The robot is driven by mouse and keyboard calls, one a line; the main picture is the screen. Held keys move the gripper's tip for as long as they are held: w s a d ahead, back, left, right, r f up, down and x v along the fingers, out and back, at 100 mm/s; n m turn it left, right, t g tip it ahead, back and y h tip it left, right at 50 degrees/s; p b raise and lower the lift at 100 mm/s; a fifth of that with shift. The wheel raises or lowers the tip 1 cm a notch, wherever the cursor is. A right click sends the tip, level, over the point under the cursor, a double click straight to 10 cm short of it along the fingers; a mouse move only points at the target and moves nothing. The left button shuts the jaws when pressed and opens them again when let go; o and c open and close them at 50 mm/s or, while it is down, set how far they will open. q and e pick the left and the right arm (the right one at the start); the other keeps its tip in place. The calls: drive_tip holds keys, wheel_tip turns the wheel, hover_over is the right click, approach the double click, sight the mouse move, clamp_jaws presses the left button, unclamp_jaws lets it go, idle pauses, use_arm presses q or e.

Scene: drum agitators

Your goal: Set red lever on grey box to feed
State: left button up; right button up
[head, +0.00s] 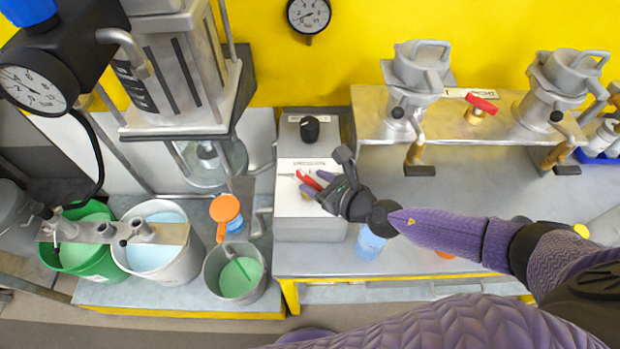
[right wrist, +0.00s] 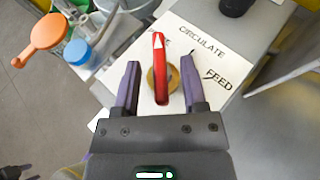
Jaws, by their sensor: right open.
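The red lever (head: 306,180) sits on the white top plate of the grey box (head: 310,230). In the right wrist view the red lever (right wrist: 159,70) has a white arrow tip and turns on a brass hub (right wrist: 152,84). Its tip points up the picture, between a partly hidden label at left and CIRCULATE. The FEED label (right wrist: 218,80) is to the right, away from the tip. My right gripper (right wrist: 160,65) is open, one finger on each side of the lever, with gaps visible. It also shows in the head view (head: 316,184). My left gripper is out of view.
A black knob (head: 309,128) stands behind the plate on the box. An orange funnel-like item (head: 225,208) and a grey bucket (head: 236,274) are to the left. A second red handle (head: 481,103) is on the metal shelf at right.

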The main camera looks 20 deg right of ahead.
drive_tip(key=shift+x, duration=1)
clamp_jaws()
